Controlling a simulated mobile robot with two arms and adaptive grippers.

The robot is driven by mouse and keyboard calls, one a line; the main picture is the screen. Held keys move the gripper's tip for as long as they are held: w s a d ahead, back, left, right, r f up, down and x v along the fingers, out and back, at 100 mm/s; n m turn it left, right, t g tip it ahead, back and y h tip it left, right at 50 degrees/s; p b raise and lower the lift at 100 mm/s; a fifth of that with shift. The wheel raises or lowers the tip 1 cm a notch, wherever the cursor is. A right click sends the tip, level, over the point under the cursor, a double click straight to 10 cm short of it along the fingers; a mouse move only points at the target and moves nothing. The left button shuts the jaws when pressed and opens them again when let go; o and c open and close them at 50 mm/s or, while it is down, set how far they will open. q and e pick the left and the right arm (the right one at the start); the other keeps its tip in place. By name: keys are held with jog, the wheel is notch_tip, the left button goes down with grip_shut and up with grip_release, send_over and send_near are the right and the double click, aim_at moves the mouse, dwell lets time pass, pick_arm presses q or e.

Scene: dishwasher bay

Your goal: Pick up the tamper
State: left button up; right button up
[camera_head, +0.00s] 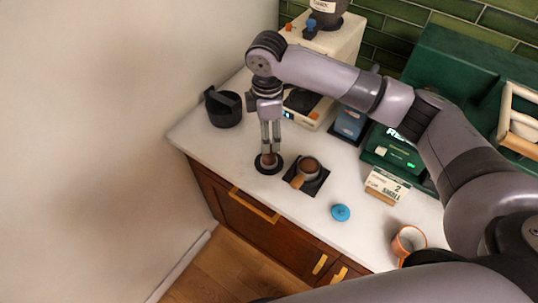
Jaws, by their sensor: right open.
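The tamper (268,161) appears as a small brown-topped piece on a round black mat (261,169) near the counter's front edge. My right gripper (270,146) points straight down over it, with its fingertips at the tamper's top. The gripper is open. The fingers partly cover the tamper, and I cannot tell whether they touch it. My left gripper is not in view.
A portafilter (309,167) with a wooden handle rests on a dark square mat just right. A black pitcher (223,107) stands left. A blue disc (341,212), a small sign (386,186) and an orange-rimmed cup (408,241) are further right. A cream machine (330,43) stands behind.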

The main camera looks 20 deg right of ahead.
aim_at(269, 156)
notch_tip(269, 156, down, 3)
jog(key=shift+w+r, duration=0.15)
jog(key=shift+f+p, duration=0.2)
jog(key=shift+p, duration=0.3)
jog(key=f, duration=0.1)
jog(key=f+p, duration=0.1)
jog(key=f, duration=0.1)
jog(key=shift+s+d+f+p, duration=0.15)
jog(key=shift+s+f+p, duration=0.1)
jog(key=shift+f+p, duration=0.1)
jog(key=shift+f, duration=0.5)
jog(key=c, duration=1.2)
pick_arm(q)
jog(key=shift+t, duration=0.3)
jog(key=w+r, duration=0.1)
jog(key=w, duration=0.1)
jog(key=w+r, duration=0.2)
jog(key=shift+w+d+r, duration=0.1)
pick_arm(e)
jog(key=shift+r, duration=0.1)
jog(key=shift+c, duration=0.4)
